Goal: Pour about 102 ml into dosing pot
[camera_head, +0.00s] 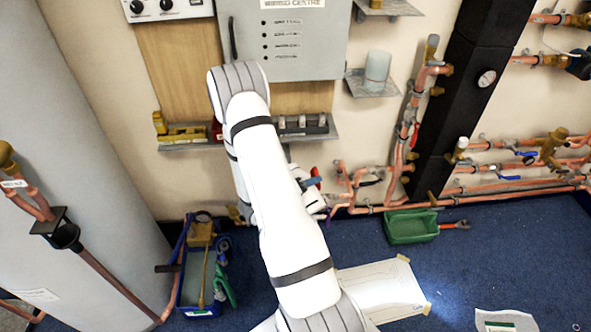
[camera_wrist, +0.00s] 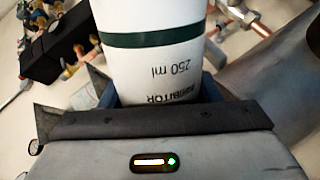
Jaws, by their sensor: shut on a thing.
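A white inhibitor bottle (camera_wrist: 152,70) with a dark green band and the marking "250 ml" fills the middle of the wrist view. My gripper (camera_wrist: 160,98) is shut on it, with a finger on either side. The bottle's ends are out of view or hidden, so its liquid level does not show. In the head view my gripper (camera_head: 312,198) is mostly hidden behind my arm, low in front of the wall. A pale cylindrical vessel (camera_head: 377,68) stands on a small wall shelf; I cannot tell whether this is the dosing pot.
Copper pipes (camera_head: 480,190) run along the right wall beside a black column (camera_head: 465,100). A grey cabinet (camera_head: 290,45) hangs above a tool shelf (camera_head: 185,145). A blue crate (camera_head: 200,285), a green tray (camera_head: 410,227) and a paper sheet (camera_head: 385,285) lie on the blue floor.

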